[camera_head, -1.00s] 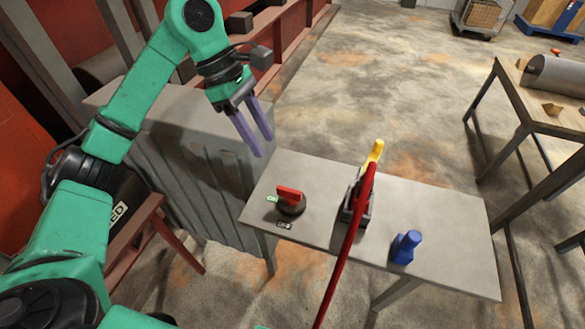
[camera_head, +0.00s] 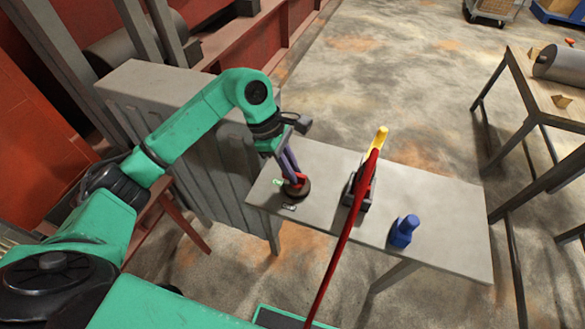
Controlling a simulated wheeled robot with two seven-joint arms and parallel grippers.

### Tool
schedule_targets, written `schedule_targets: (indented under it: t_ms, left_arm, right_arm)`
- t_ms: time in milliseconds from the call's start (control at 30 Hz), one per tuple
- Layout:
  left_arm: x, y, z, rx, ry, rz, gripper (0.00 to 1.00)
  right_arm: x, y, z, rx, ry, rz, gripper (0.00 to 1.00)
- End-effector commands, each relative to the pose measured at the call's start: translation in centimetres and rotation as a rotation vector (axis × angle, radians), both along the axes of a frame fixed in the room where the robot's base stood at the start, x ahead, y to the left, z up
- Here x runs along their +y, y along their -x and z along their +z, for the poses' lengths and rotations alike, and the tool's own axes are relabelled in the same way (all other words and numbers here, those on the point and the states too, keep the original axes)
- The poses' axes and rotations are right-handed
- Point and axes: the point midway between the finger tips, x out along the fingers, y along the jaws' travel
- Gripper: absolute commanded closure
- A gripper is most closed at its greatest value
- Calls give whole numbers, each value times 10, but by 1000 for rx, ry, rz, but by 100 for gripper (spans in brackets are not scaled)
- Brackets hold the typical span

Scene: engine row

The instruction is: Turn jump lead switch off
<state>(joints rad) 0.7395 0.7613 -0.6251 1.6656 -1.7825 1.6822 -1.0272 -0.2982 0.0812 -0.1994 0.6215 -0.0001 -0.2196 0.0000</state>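The jump lead switch (camera_head: 297,190) has a dark round base and a red handle. It sits near the left end of the grey table. A small green label (camera_head: 278,182) lies at its left, and a dark label (camera_head: 289,207) lies in front of it. My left gripper (camera_head: 294,176) points down at the switch, with its purple fingers at the red handle. The fingers overlap and hide much of the handle, so I cannot tell whether they grip it or which way it points. My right gripper is not in view.
A dark device (camera_head: 359,190) with a yellow-topped lever (camera_head: 381,138) stands mid-table, and a long red lead or bar (camera_head: 340,250) runs from it toward me. A blue object (camera_head: 403,231) stands to its right. A grey cabinet (camera_head: 150,88) is behind my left arm.

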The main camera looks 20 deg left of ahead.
Motion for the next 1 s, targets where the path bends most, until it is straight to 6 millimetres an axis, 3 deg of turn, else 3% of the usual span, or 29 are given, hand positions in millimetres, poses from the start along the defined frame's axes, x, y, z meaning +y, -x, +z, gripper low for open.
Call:
schedule_targets:
  t_ms: [533, 1000]
  left_arm:
    - [0, 0, -1, -4, 1, 73, 100]
    - [-1, 4, -1, -8, 3, 443, 100]
  right_arm:
    - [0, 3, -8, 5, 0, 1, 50]
    - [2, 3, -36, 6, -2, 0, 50]
